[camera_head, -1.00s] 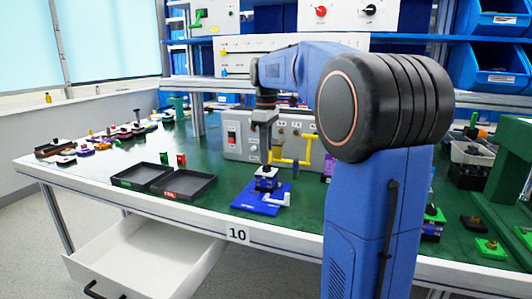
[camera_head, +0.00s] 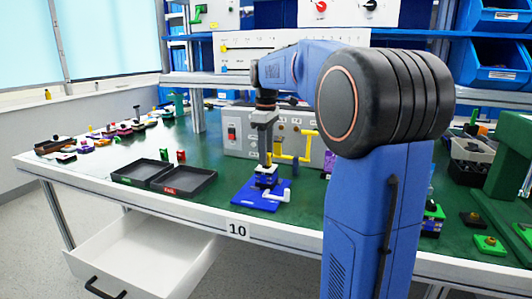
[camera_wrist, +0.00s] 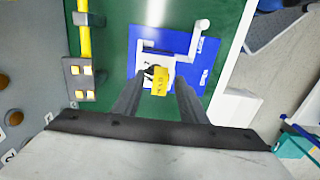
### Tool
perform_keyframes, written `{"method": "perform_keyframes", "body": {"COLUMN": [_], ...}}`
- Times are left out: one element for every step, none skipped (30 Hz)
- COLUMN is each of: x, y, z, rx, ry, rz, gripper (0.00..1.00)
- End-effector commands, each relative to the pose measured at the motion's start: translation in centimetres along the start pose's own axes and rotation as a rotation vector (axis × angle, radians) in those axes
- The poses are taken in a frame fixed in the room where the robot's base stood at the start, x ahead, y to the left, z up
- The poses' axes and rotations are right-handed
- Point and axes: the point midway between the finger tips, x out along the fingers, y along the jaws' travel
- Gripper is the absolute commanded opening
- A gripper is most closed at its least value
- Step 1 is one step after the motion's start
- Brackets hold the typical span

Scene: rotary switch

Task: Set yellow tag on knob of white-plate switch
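The white-plate switch sits on a blue base on the green table; its white plate (camera_wrist: 147,60) and blue base (camera_wrist: 207,58) show in the wrist view, and the blue base (camera_head: 246,196) shows in the head view. A small yellow tag (camera_wrist: 160,82) with dark lettering lies over the dark knob (camera_wrist: 150,72), most of which it hides. My gripper (camera_wrist: 160,82) is above the switch with its fingers on either side of the tag and a gap on each side. In the head view my gripper (camera_head: 266,160) points down just over the switch.
A white L-shaped handle (camera_head: 278,193) stands on the blue base. A grey control box (camera_head: 241,147) with a yellow bar handle (camera_head: 308,146) is close behind. Two black trays (camera_head: 184,182) stand to the left. An open drawer (camera_head: 150,255) hangs below the front edge.

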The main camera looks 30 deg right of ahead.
Motion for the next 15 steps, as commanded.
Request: {"method": "perform_keyframes", "body": {"x": [0.0,0.0,0.0,0.0,0.0,-0.1,-0.1,-0.3,-0.5,-0.8,-1.1,-1.6,-2.1,-2.6,-3.3], "y": [0.0,0.0,0.0,0.0,0.0,0.0,0.0,0.0,0.0,0.0,0.0,0.1,0.1,0.1,0.1], "z": [0.0,0.0,0.0,0.0,0.0,0.0,0.0,0.0,0.0,0.0,0.0,0.0,0.0,0.0,0.0], "rx": [0.0,0.0,0.0,0.0,0.0,0.0,0.0,0.0,0.0,0.0,0.0,0.0,0.0,0.0,0.0], "ry": [0.0,0.0,0.0,0.0,0.0,0.0,0.0,0.0,0.0,0.0,0.001,0.001,0.001,0.001,0.002], "rz": [0.0,0.0,0.0,0.0,0.0,0.0,0.0,0.0,0.0,0.001,0.001,0.002,0.002,0.002,0.002], "gripper": [0.38,0.38,0.38,0.38,0.38,0.38,0.38,0.38,0.38,0.38,0.38,0.38,0.38,0.38,0.38]}}
